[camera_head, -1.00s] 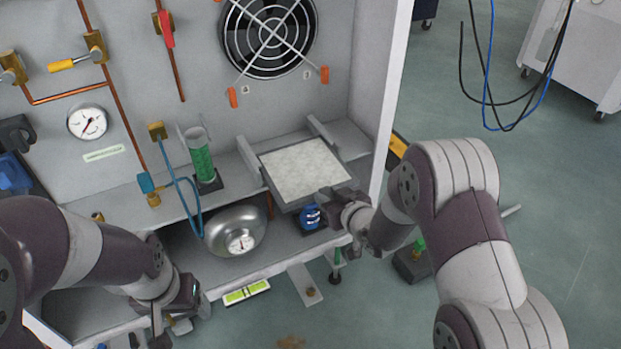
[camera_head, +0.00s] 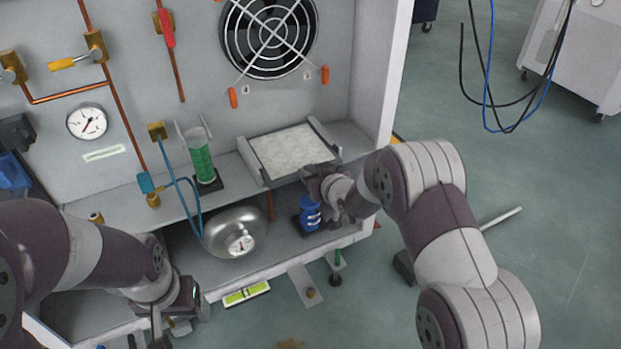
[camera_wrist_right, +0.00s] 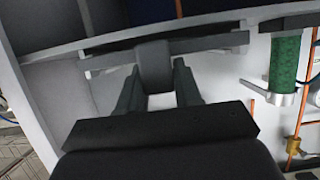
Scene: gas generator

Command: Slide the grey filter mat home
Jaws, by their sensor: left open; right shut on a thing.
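The grey filter mat (camera_head: 292,150) is a pale square pad in a dark frame. In the head view it lies flat on the upper shelf between two light guide rails, its front edge near the shelf's front edge. In the right wrist view the mat (camera_wrist_right: 209,43) shows edge-on as a grey bar with a dark handle block. My right gripper (camera_head: 314,176) is at the mat's front edge, shut on that handle between its fingers (camera_wrist_right: 156,72). My left gripper (camera_head: 172,315) is low at the left, open and away from the mat; its fingertips are hard to see.
A green-filled cylinder (camera_head: 200,160) stands left of the rails. A round metal vessel with a gauge (camera_head: 232,232) and a blue container (camera_head: 310,214) sit below the shelf. The fan (camera_head: 268,38) is on the back wall. The cabinet's side wall (camera_head: 372,75) is at the right.

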